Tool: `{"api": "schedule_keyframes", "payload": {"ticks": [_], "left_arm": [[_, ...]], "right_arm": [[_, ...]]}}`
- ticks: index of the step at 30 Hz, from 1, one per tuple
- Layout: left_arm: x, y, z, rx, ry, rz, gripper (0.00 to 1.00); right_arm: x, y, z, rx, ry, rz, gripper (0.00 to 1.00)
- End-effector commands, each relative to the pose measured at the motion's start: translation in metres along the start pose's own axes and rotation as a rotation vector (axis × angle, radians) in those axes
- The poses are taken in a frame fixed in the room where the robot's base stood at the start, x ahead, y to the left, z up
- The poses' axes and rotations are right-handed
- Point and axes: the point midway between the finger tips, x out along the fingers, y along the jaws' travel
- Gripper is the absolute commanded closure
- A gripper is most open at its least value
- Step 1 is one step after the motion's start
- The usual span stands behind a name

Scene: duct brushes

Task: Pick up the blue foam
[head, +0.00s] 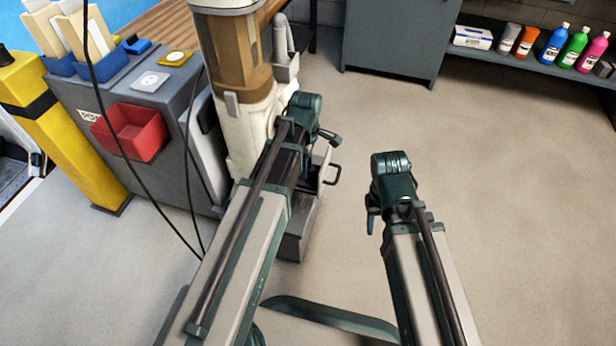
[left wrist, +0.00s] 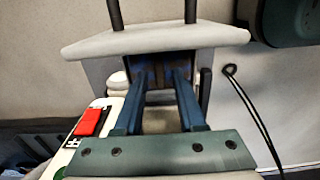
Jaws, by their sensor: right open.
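I cannot make out the blue foam for certain in either view. In the left wrist view, my left gripper (left wrist: 160,80) has two blue-grey fingers, apart from each other, reaching into a dark opening behind a pale front panel (left wrist: 160,38). A dim blue and brown patch shows between the fingertips, too dark to name or to tell whether it is held. In the head view, my left gripper's fingers are hidden behind its wrist, at the open drawer (head: 325,187) of the white and brown machine. My right gripper (head: 373,218) is open, in front of the bare floor.
The machine (head: 248,130) stands left of my left wrist. A grey cabinet (head: 150,130) with a red bin (head: 130,132) and a yellow post (head: 60,140) are further left. Black cables hang there. A shelf with several bottles (head: 553,45) is at back right. The floor at right is clear.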

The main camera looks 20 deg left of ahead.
Motion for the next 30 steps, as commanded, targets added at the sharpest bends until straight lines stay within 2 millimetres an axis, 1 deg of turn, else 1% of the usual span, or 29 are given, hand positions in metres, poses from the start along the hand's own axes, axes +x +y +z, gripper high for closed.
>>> {"api": "schedule_keyframes", "payload": {"ticks": [1, 3, 6, 22, 30], "left_arm": [[0.000, 0.000, 0.000, 0.000, 0.000, 0.000, 0.72], [0.000, 0.000, 0.000, 0.000, 0.000, 0.000, 0.84], [0.000, 0.000, 0.000, 0.000, 0.000, 0.000, 1.00], [-0.001, 0.000, 0.000, 0.000, 0.000, 0.000, 1.00], [-0.011, 0.000, 0.000, 0.000, 0.000, 0.000, 1.00]], "right_arm": [[0.000, 0.000, 0.000, 0.000, 0.000, 0.000, 0.50], [0.000, 0.000, 0.000, 0.000, 0.000, 0.000, 0.50], [0.000, 0.000, 0.000, 0.000, 0.000, 0.000, 0.50], [-0.001, 0.000, 0.000, 0.000, 0.000, 0.000, 0.50], [-0.011, 0.001, 0.001, -0.001, 0.000, 0.000, 0.50]]}}
